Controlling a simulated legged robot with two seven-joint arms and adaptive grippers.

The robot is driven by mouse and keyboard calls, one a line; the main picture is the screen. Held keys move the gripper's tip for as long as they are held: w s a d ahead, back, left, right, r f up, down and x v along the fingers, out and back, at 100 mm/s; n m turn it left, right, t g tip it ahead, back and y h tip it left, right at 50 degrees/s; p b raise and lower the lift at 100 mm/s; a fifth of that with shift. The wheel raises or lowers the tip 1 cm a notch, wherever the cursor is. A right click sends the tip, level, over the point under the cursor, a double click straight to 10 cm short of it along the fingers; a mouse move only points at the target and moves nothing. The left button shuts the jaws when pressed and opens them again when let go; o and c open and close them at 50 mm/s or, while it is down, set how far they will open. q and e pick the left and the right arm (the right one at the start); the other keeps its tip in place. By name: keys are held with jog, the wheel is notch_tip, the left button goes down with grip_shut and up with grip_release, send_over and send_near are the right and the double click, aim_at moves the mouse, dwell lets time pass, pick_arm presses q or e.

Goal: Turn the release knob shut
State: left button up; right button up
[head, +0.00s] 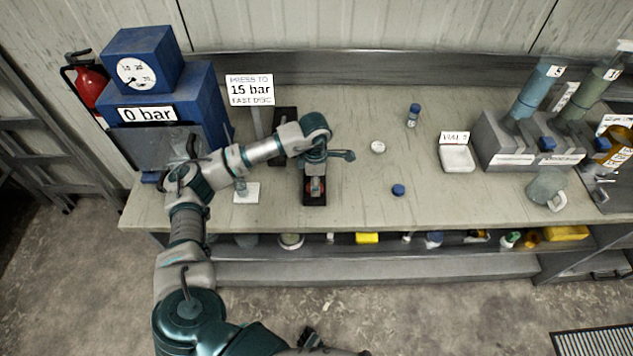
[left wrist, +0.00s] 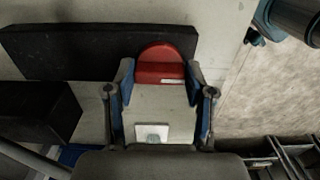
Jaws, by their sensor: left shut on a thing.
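The release knob (head: 317,187) is a small red piece on a black block (head: 314,200) near the bench's front. In the left wrist view the red knob (left wrist: 161,64) has a rounded top and a pale mark on its lower edge. My left gripper (head: 314,180) comes down over it from above. In the left wrist view its two blue-edged fingers (left wrist: 163,85) stand on either side of the knob, shut on it. In the head view my wrist partly hides the knob. I cannot read its turn angle.
A blue press (head: 199,92) with a gauge and a "0 bar" label stands at left. A sign (head: 250,90) reads "PRESS TO 15 bar FAST DISC".

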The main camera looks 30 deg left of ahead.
pick_arm(q)
jog(key=shift+a+r, duration=0.1)
jog(key=shift+a, duration=0.05)
dwell(0.3)
jog(key=o, duration=1)
jog(key=shift+c, duration=0.2)
jog(key=shift+o, duration=1)
jog(key=shift+a, duration=0.15)
notch_tip(320, 180, up, 12)
jog(key=shift+f, duration=0.2)
